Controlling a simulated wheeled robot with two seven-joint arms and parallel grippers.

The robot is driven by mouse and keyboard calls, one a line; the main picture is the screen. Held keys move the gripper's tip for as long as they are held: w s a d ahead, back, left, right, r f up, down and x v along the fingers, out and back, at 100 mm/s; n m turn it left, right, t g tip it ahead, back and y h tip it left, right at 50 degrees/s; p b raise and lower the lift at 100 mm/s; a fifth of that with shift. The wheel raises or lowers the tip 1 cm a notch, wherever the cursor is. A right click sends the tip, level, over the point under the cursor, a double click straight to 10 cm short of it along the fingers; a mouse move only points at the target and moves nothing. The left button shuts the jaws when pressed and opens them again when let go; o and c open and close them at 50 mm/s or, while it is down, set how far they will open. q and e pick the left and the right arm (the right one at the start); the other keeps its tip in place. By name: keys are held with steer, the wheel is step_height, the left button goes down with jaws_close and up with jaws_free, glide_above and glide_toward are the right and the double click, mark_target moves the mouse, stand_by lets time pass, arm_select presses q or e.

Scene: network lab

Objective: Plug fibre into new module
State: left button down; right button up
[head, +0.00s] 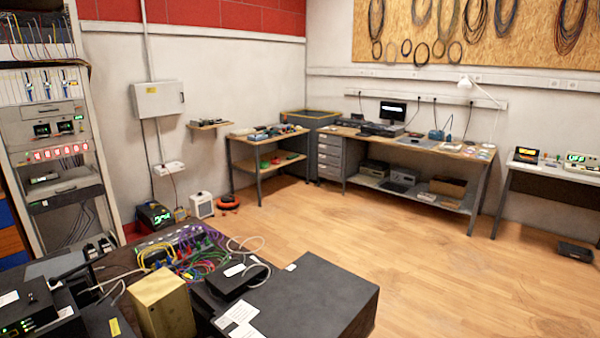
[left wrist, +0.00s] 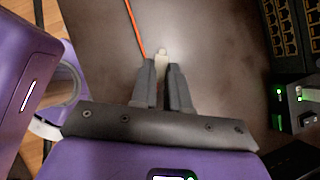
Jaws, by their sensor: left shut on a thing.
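In the left wrist view my left gripper (left wrist: 161,68) is shut on a small pale connector (left wrist: 161,53). Its tip shows just beyond the fingertips; the rest is hidden between them. A thin orange fibre (left wrist: 135,25) runs from beside the connector up to the top edge. The connector is held over a dark brown surface, apart from the equipment at the right. There, a black unit with rows of ports (left wrist: 287,28) stands near a dark part with green lights (left wrist: 280,94). I cannot tell which part is the new module. My right gripper is not in view.
In the head view a brass-coloured block (head: 163,303) and a large black case (head: 320,292) fill the near bench. Coloured cables (head: 190,248) crowd behind them. An equipment rack (head: 55,150) stands at left. The wooden floor (head: 430,240) beyond is mostly clear.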

arm_select(q)
steer(key=shift+r, duration=0.2)
steer(key=shift+r+p, duration=2.35)
steer(key=shift+p, duration=0.05)
steer(key=c, duration=1.7)
jaws_free()
jaws_close()
